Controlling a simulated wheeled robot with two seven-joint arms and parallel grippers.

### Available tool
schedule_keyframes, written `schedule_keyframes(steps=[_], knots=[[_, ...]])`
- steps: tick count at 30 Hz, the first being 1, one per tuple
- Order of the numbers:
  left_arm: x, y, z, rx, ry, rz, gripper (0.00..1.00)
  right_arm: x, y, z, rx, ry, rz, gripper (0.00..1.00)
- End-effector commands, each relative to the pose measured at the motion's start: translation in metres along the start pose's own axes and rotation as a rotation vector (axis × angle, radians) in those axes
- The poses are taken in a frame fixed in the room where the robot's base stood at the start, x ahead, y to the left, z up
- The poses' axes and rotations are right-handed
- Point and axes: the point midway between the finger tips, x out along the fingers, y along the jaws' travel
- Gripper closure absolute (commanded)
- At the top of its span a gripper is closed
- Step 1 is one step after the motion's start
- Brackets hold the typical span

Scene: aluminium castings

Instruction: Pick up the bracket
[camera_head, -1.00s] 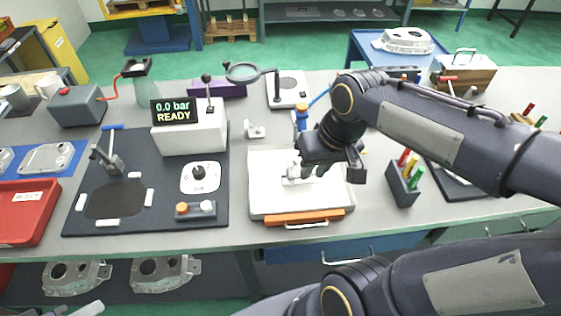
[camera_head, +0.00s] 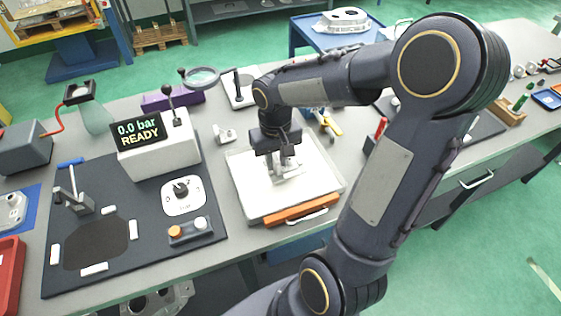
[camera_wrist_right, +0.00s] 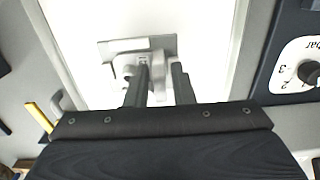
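The bracket (camera_head: 289,171) is a light grey cast part lying on the white tray (camera_head: 245,201), partly hidden by my right gripper (camera_head: 281,164). In the right wrist view the bracket (camera_wrist_right: 122,47) shows a flat plate with a raised part below it. My right gripper (camera_wrist_right: 160,74) points down at it. Its two dark fingers stand apart, with part of the bracket between them. I cannot tell whether either finger touches it. My left gripper is not in view.
A similar small grey part (camera_head: 224,134) lies on the bench behind the tray. The READY display box (camera_head: 158,148) and a dark mat (camera_head: 130,200) with a clamp and knob are to the left. An orange handle (camera_head: 301,209) is at the tray's front.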

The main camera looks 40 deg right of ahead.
Motion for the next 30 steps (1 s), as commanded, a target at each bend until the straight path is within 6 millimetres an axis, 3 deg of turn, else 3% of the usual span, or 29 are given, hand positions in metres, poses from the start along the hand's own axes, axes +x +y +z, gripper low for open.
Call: schedule_keyframes(steps=[9,15,25,30], knots=[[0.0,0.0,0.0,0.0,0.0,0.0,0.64,0.006,0.0,0.0,0.0,0.002,0.0,0.78],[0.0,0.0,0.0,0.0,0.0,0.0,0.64,0.006,0.0,0.0,0.0,0.002,0.0,1.0],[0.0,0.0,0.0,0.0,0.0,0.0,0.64,0.005,0.0,0.0,0.0,0.003,-0.001,1.0],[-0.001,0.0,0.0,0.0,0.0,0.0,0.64,-0.005,0.0,-0.001,0.0,0.004,-0.001,1.0]])
